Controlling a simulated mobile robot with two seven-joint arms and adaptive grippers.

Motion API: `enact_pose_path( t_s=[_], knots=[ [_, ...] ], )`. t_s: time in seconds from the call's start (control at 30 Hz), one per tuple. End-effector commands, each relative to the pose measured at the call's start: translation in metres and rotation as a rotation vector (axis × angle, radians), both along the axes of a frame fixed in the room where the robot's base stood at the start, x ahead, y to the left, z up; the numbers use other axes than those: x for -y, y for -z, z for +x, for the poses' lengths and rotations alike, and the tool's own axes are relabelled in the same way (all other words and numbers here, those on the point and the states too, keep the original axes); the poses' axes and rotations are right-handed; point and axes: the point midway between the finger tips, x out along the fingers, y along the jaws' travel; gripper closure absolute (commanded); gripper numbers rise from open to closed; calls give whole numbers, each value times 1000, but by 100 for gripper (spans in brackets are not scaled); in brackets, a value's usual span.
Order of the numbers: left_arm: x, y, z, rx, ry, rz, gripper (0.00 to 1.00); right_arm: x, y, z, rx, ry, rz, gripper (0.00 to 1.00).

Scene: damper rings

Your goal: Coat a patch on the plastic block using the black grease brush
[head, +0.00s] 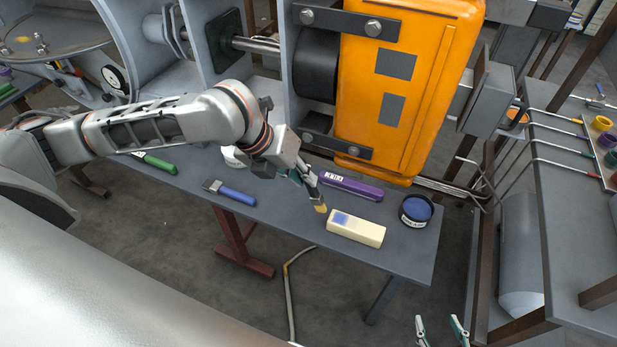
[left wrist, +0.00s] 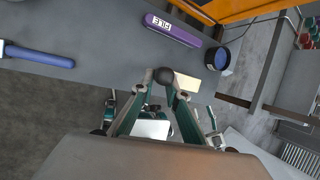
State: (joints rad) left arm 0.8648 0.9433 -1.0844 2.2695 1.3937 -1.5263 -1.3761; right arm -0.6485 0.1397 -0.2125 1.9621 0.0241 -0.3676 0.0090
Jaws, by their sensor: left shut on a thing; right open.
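The cream plastic block (head: 365,234) lies near the front edge of the bench. A blue square patch (head: 341,217) shows on the left part of its top. My left gripper (head: 305,180) is shut on the brush (head: 319,203), which points down with its tan bristles close to the block's left end. I cannot tell whether the bristles touch the block. In the left wrist view, the brush's dark round end (left wrist: 165,75) sits between the fingertips, and the block (left wrist: 187,86) is partly hidden behind them. My right gripper (head: 440,330) is open and empty at the bottom, below the bench.
A round black tin with blue content (head: 416,210) stands right of the block. A purple file (head: 350,187) lies behind the block. A blue-handled tool (head: 230,192) and a green-handled tool (head: 158,162) lie to the left. An orange machine housing (head: 405,90) rises behind.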

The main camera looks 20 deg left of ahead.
Motion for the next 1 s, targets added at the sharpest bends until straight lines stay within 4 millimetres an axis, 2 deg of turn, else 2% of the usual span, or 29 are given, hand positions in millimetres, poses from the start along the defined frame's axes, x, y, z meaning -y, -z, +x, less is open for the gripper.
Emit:
enact_pose_path(
  t_s=[0.3,0.8,1.0],
  knots=[
    [0,-3,0,1,1,-1,100,0,0,0,0,0,0,50],
    [0,-48,1,4,1,0,100,0,0,0,-1,0,0,50],
    [0,-59,0,2,1,0,100,0,0,0,-1,0,0,50]
  ],
)
